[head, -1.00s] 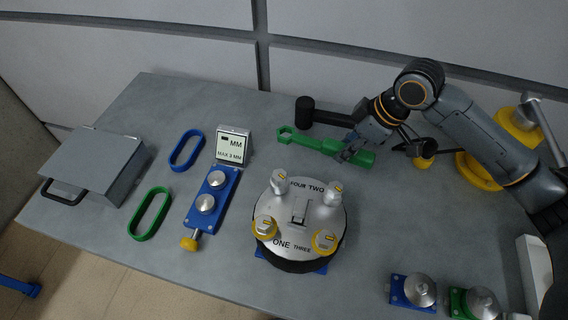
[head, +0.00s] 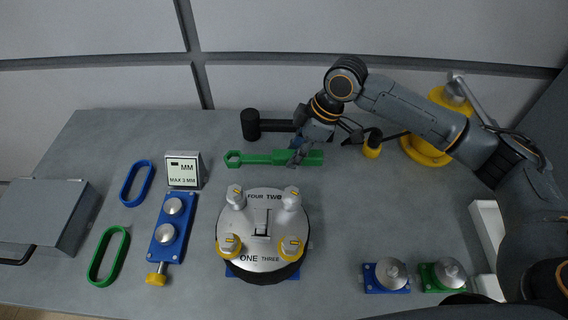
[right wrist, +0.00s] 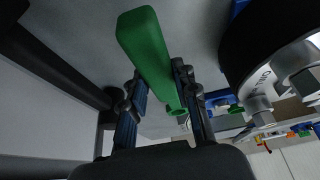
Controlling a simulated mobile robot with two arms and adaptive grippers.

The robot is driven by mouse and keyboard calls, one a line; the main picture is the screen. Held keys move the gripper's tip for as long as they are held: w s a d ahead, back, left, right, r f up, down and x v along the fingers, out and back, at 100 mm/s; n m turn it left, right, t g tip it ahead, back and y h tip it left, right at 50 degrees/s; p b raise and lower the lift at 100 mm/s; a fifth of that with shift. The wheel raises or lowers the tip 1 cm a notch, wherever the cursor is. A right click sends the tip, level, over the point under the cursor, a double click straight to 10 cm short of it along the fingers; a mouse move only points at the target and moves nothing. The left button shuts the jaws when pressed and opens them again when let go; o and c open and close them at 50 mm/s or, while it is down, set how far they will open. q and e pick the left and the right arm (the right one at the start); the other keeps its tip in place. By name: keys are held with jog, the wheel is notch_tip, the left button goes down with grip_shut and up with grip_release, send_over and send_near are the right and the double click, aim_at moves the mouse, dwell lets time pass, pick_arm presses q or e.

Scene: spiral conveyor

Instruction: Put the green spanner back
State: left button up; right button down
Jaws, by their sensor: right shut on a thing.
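The green spanner (head: 262,158) shows in the head view between the black hammer and the round lidded device, its ring end to the left. My right gripper (head: 297,154) is shut on its handle, toward the right end. In the right wrist view the green spanner (right wrist: 150,55) runs between the two fingers of my right gripper (right wrist: 163,100), its thick handle end nearest the camera. I cannot tell whether the spanner touches the table or is held slightly above it. My left gripper is not in view.
The round device (head: 262,235) stands in front of the spanner. The black hammer (head: 251,125) lies just behind. A gauge (head: 184,171), blue ring (head: 136,183), green ring (head: 108,256), grey box (head: 45,220) and blue plate (head: 168,235) are left. A yellow-based stand (head: 430,148) is right.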

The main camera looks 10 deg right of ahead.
aim_at(294, 175)
jog(key=shift+f, duration=0.4)
notch_tip(294, 175, down, 3)
jog(key=shift+f+p, duration=0.2)
jog(key=shift+p, duration=0.8)
jog(key=shift+f, duration=0.6)
jog(key=c, duration=1)
grip_release()
